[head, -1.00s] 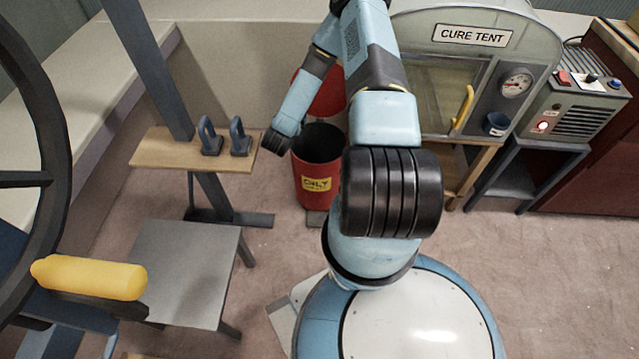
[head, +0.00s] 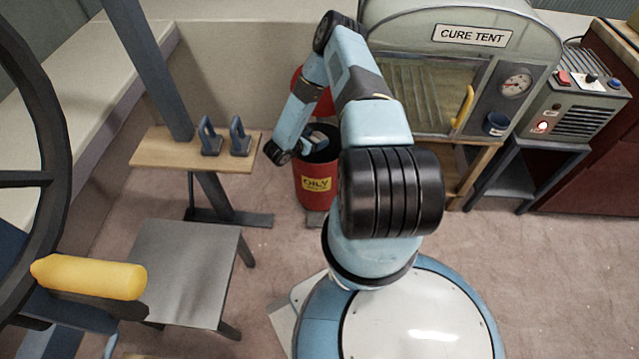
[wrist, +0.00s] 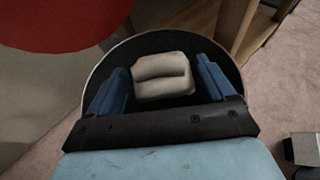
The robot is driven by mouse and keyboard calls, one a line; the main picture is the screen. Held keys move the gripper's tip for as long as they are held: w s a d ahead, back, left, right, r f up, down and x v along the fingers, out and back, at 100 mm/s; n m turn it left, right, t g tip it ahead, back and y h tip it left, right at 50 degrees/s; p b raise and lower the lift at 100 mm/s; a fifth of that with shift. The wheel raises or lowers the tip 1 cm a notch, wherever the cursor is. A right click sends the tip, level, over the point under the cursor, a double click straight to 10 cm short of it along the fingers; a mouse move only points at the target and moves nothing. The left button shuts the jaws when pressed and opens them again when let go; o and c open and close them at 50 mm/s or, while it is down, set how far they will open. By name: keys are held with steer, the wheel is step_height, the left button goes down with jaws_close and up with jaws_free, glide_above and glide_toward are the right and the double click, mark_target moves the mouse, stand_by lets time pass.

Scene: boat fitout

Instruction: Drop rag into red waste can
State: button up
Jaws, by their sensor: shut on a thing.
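The red waste can (head: 312,186) stands on the floor with its red lid (head: 320,100) raised behind it; a yellow label reading "OILY" is on its front. In the wrist view the can's dark open mouth (wrist: 150,43) lies below my gripper, and the red lid (wrist: 60,20) shows at upper left. My gripper (wrist: 160,82) has its blue fingers shut on a pale folded rag (wrist: 162,75). The gripper and rag are over the can's opening. In the head view my gripper (head: 318,137) is partly hidden by my arm. How deep the rag hangs is unclear.
A wooden shelf (head: 170,152) with two blue clamp-like tools stands left of the can. The cure tent (head: 430,100) on a wooden stand is at the right. A grey table (head: 180,270) and a yellow-handled wheel are at lower left.

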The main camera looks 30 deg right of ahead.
steer(key=shift+f, duration=1.05)
steer(key=o, duration=0.9)
steer(key=shift+c, duration=0.2)
